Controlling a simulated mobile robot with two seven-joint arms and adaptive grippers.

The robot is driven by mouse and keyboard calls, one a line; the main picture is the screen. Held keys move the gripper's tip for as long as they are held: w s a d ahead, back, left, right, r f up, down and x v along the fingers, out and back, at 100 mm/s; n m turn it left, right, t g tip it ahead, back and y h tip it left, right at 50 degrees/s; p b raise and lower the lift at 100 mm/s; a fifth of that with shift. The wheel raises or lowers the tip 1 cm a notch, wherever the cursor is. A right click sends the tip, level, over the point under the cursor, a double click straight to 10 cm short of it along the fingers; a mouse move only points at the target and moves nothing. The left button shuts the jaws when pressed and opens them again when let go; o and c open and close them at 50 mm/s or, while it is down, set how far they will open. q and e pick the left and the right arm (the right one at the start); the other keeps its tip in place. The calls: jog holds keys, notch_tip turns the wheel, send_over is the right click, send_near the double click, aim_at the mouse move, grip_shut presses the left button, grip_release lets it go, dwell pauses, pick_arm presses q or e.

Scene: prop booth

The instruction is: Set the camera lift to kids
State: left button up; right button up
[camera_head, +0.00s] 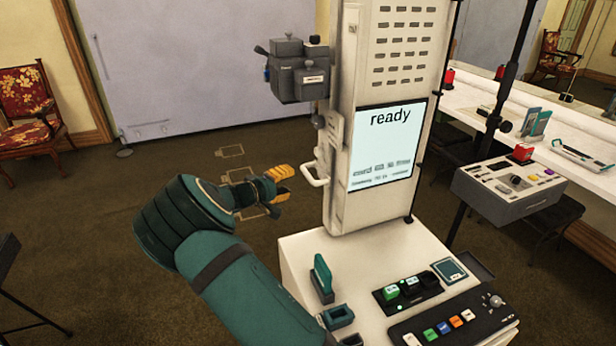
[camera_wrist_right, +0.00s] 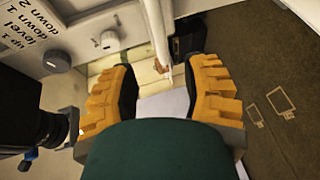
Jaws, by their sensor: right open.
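The camera lift is on the tall white booth column (camera_head: 345,165). A dark grey camera box (camera_head: 298,78) sits high on its left side. A white loop handle (camera_head: 316,174) sticks out of the column's left side below it. My right gripper (camera_head: 284,184) is open and empty just left of the handle, apart from it in the head view. In the right wrist view, the open yellow fingers (camera_wrist_right: 164,84) straddle a pale strip, with a white bar (camera_wrist_right: 157,35) ahead between them. I cannot make out a "kids" label. My left gripper is not in view.
The screen (camera_head: 388,145) reads "ready". A white console (camera_head: 300,255) with buttons stands below the column. A grey control box (camera_head: 510,188) and a long white counter (camera_head: 475,95) are at right. The wrist view shows knobs (camera_wrist_right: 57,60) beside level labels.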

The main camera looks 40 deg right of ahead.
aim_at(306, 176)
jog(key=x, duration=0.9)
jog(key=shift+o, duration=0.2)
jog(key=shift+a, duration=0.1)
grip_shut()
